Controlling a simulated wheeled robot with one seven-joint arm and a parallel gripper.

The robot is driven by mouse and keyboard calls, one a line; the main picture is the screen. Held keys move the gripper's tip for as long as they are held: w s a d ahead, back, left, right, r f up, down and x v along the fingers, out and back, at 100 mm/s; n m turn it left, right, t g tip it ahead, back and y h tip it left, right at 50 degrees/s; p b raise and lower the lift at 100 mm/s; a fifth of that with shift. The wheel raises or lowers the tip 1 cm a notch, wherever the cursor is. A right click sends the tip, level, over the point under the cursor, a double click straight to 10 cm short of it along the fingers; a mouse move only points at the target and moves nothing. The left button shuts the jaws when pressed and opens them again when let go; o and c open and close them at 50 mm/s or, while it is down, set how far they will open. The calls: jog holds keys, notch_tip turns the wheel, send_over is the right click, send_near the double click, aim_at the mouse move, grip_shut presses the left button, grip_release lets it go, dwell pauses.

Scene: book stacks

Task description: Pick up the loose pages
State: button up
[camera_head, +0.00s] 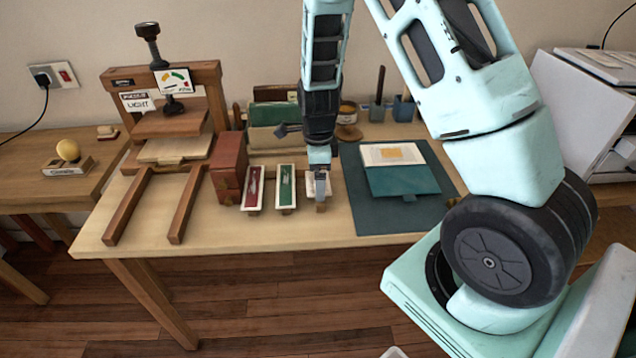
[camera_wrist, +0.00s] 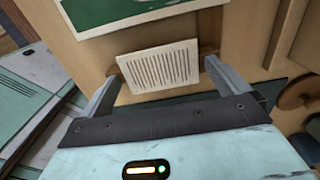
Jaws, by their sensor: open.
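A small white pad with rows of dark lines, apparently the loose pages (camera_wrist: 158,66), lies in the wrist view against pale wood. My gripper (camera_wrist: 162,72) is open, with one finger at each side of the pad. The fingers look close to its side edges; I cannot tell whether they touch it. In the head view my gripper (camera_head: 320,190) hangs over the front middle of the workbench (camera_head: 330,228), right of the green-faced piece (camera_head: 286,186), and hides most of what is under it.
A red-faced piece (camera_head: 253,188) and reddish-brown blocks (camera_head: 228,165) stand to the left, then a wooden press (camera_head: 172,122). To the right, a teal book (camera_head: 403,181) with pale pages lies on a dark mat (camera_head: 375,222). Holders and small pots line the back.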

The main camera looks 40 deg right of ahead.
jog(key=c, duration=0.8)
jog(key=shift+o, duration=0.2)
notch_tip(320, 180, up, 10)
jog(key=p, duration=0.1)
